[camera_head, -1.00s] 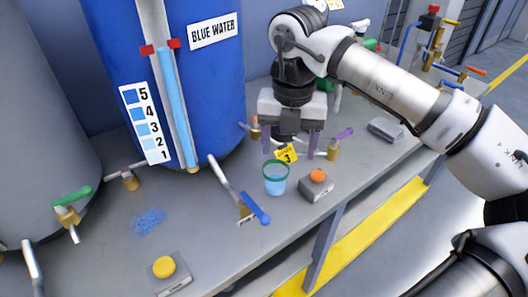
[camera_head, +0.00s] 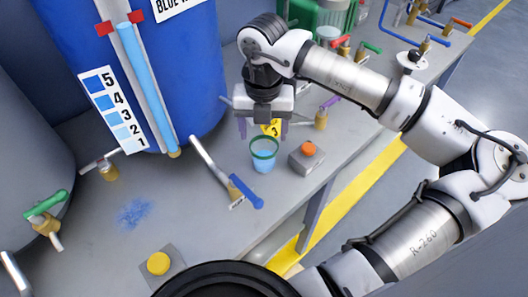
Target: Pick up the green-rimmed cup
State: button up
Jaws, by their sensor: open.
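The green-rimmed cup (camera_head: 263,163) stands upright on the grey bench, with light blue showing through its clear wall. My gripper (camera_head: 263,130) is just behind and above the cup in the picture, pointing down. Its two purple fingers are spread apart, with nothing seen held between them. I cannot tell the exact gap between fingertips and cup.
A grey box with an orange button (camera_head: 308,150) stands close right of the cup. A blue-handled valve (camera_head: 244,191) is to its left front. The blue tank (camera_head: 190,70) rises behind. A yellow-button box (camera_head: 159,264) is at front left. Bare bench (camera_head: 185,215) lies at left.

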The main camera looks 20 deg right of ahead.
aim_at(264, 146)
jog(key=f, duration=0.1)
jog(key=f+p, duration=0.1)
jog(key=f, duration=0.3)
jog(key=shift+s+p, duration=0.35)
jog(key=shift+c, duration=0.2)
jog(key=c, duration=0.7)
